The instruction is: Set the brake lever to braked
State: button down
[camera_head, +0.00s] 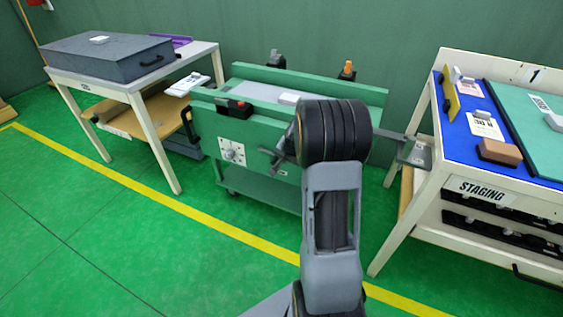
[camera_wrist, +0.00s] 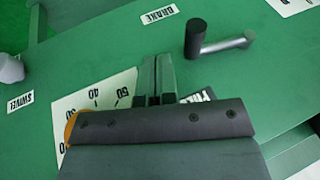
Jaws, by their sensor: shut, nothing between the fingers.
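The brake lever shows in the wrist view as a dark cylindrical grip (camera_wrist: 195,38) on a grey metal arm (camera_wrist: 228,43), which runs right to a round end on the green panel. An upside-down white label (camera_wrist: 159,14), which seems to read BRAKE, lies above and left of the grip. My gripper (camera_wrist: 153,70) is shut and empty, its fingertips below and left of the grip and apart from it in the picture. In the head view my gripper is in front of the green cart (camera_head: 350,90), largely hidden behind my arm; I cannot make out the lever there.
The wrist view also shows a numbered dial plate (camera_wrist: 105,98), partly hidden by my gripper, and a SWIVEL label (camera_wrist: 19,103). A table with a grey case (camera_head: 110,60) stands left of the cart; a STAGING table (camera_head: 440,170) stands close on the right. Green floor is open in front.

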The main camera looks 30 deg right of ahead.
jog(key=p+v, duration=0.2)
jog(key=v, duration=0.8)
jog(key=shift+p, duration=0.35)
jog(key=shift+s+f, duration=0.1)
jog(key=s+a+r+n+g, duration=0.1)
jog(key=s+a+r+n, duration=0.1)
jog(key=s+a+n, duration=0.3)
jog(key=s+a+r+n+g, duration=0.1)
jog(key=s+a+r+n, duration=0.2)
jog(key=s+a+n, duration=0.3)
jog(key=s+a, duration=0.5)
jog(key=a, duration=0.4)
jog(key=shift+s+y, duration=0.35)
jog(key=shift+y, duration=0.05)
